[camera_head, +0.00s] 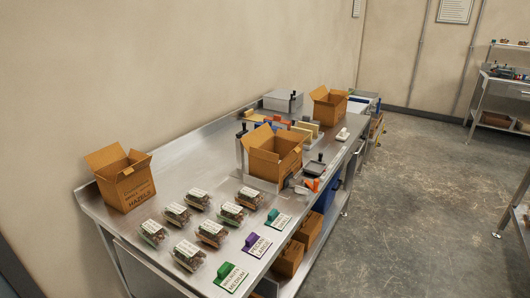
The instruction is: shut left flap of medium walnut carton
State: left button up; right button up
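Three open brown cartons stand on the steel table; I cannot tell for certain which is the medium walnut one. The middle carton (272,165) sits in a grey fixture, its flap (257,136) on the left standing up; its print is not readable. The carton at the left (127,190) has print that looks like "HAZELS", and its flaps are open. The back carton (328,108) is also open, its print too small to read. Neither of my grippers is in view.
Several clear clamshell trays (188,255) of nuts lie at the table's front left. Green (231,279), purple (257,244) and teal (278,219) label cards lie near the edge. A dark scale-like device (314,168) and orange tool (312,184) are right of the middle carton.

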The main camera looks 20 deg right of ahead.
aim_at(273, 157)
jog(key=k+u, duration=0.15)
jog(key=u, duration=2.5)
jog(key=k+l+u, duration=0.1)
jog(key=u, duration=0.4)
jog(key=k+l+u, duration=0.2)
jog(key=u, duration=0.3)
jog(key=k+l, duration=0.3)
jog(key=k, duration=0.25)
jog(key=k+l, duration=0.3)
jog(key=k, duration=0.2)
jog(key=k+l, duration=0.3)
jog(key=k, duration=0.25)
jog(key=k+l, duration=0.3)
jog(key=k, duration=0.2)
jog(key=k+l, duration=0.35)
jog(key=k, duration=0.2)
jog(key=k+l, duration=0.3)
jog(key=k, duration=0.2)
